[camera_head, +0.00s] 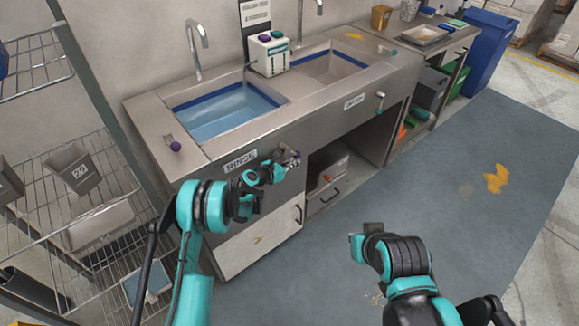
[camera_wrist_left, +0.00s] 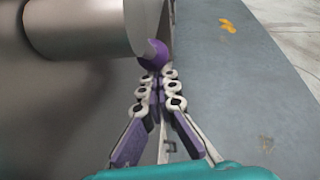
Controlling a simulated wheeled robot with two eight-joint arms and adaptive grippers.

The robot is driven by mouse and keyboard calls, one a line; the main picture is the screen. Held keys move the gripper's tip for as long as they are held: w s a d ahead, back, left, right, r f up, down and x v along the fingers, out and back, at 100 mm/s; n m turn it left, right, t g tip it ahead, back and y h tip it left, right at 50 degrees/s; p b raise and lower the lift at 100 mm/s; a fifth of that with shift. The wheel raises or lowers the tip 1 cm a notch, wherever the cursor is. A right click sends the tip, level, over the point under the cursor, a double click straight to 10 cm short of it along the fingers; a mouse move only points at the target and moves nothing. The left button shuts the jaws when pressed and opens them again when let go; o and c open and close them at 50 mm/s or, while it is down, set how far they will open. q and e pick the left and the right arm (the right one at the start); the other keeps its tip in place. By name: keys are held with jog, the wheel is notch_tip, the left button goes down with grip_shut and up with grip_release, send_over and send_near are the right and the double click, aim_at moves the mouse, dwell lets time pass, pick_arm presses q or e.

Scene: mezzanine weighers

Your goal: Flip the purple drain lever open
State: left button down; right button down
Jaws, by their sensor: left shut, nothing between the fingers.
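The drain lever's purple knob (camera_wrist_left: 153,54) shows in the left wrist view, just beyond my left fingertips. A thick grey metal cylinder (camera_wrist_left: 85,25) fills the upper left beside it. My left gripper (camera_wrist_left: 160,76) is shut with nothing held, and its tips are at or very near the knob; contact is unclear. In the head view my left gripper (camera_head: 289,162) is at the front of the rinse sink, right of the RINSE label (camera_head: 241,162), and largely covers the lever. My right gripper (camera_head: 358,245) is out over the floor mat, away from the sink; its fingers are not clear.
The rinse basin (camera_head: 225,110) holds blue water; the wash basin (camera_head: 328,66) beside it looks empty. Another purple knob (camera_head: 175,146) sits on the counter's left end. A wire rack (camera_head: 95,215) stands close on the left.

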pick_arm(q)
jog(key=shift+w+d+r, duration=0.4)
jog(key=shift+w+d, duration=0.05)
jog(key=shift+d, duration=0.2)
dwell(1.3)
